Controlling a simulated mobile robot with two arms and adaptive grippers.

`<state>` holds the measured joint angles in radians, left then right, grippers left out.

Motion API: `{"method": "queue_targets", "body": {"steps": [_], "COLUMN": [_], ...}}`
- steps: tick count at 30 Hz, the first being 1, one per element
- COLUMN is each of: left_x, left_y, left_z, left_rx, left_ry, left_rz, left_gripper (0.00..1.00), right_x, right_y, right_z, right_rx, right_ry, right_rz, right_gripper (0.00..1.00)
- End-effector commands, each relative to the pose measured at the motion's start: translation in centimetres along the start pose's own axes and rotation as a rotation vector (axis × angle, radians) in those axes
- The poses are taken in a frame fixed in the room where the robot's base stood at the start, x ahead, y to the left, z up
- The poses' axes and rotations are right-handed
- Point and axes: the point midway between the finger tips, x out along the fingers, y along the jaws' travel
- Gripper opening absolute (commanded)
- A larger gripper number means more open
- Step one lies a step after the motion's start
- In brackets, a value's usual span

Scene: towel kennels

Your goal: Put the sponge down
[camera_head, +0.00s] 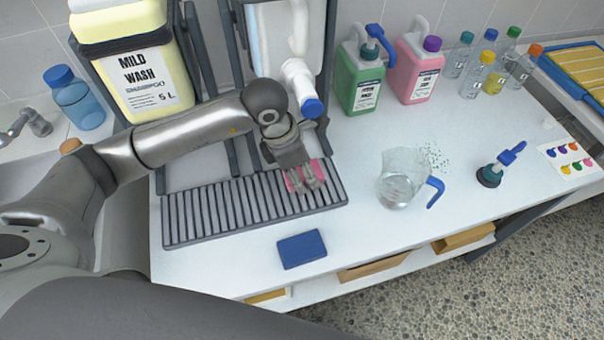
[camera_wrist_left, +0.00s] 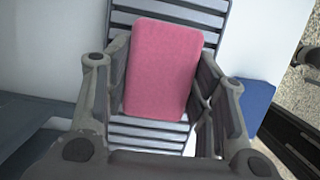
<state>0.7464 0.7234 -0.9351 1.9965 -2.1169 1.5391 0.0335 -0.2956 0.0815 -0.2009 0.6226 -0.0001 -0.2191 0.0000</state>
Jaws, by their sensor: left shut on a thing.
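A pink sponge (camera_head: 306,176) is held in my left gripper (camera_head: 305,181), low over the right end of the grey slatted rack (camera_head: 215,212) in the head view. I cannot tell whether it touches the slats. In the left wrist view the sponge (camera_wrist_left: 163,68) sits between the gripper's fingers (camera_wrist_left: 160,105), with the slats behind it. A blue flat block (camera_head: 301,249), which may be another sponge, lies on the white counter in front of the rack. My right gripper is not in view.
A jug (camera_head: 399,180) with a blue handle stands right of the rack, with green specks beside it. A green jerrycan (camera_head: 358,78) and a pink one (camera_head: 415,70) stand behind. A large yellow shampoo container (camera_head: 135,65) is back left. The counter's middle is clear around the blue block.

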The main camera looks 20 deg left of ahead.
Motion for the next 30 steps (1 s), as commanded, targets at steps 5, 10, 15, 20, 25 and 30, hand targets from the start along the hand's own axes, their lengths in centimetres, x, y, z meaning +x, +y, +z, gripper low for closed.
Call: {"method": "queue_targets", "body": {"steps": [5, 10, 15, 20, 25, 30], "left_x": [2.2, 2.4, 2.8, 2.6, 2.6, 2.5], "left_y": [-0.2, -0.2, -0.2, -0.2, -0.2, -0.2], "left_z": [-0.7, -0.7, -0.8, -0.8, -0.8, -0.7], "left_rx": [0.000, 0.002, 0.002, 0.001, 0.001, 0.001], "left_ry": [0.003, 0.001, 0.001, 0.002, 0.002, 0.002], "left_rz": [-0.003, -0.002, -0.002, -0.002, -0.002, -0.002], "left_gripper": [0.40, 0.40, 0.40, 0.70, 0.72, 0.72], "right_x": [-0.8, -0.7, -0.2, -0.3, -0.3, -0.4], "right_y": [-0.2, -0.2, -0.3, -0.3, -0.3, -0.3], "right_z": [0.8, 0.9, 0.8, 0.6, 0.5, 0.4], "right_rx": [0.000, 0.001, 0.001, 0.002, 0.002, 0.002], "right_ry": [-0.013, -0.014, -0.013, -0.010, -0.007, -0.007], "right_rz": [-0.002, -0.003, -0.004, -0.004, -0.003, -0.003], "right_gripper": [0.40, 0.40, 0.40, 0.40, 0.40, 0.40]}}
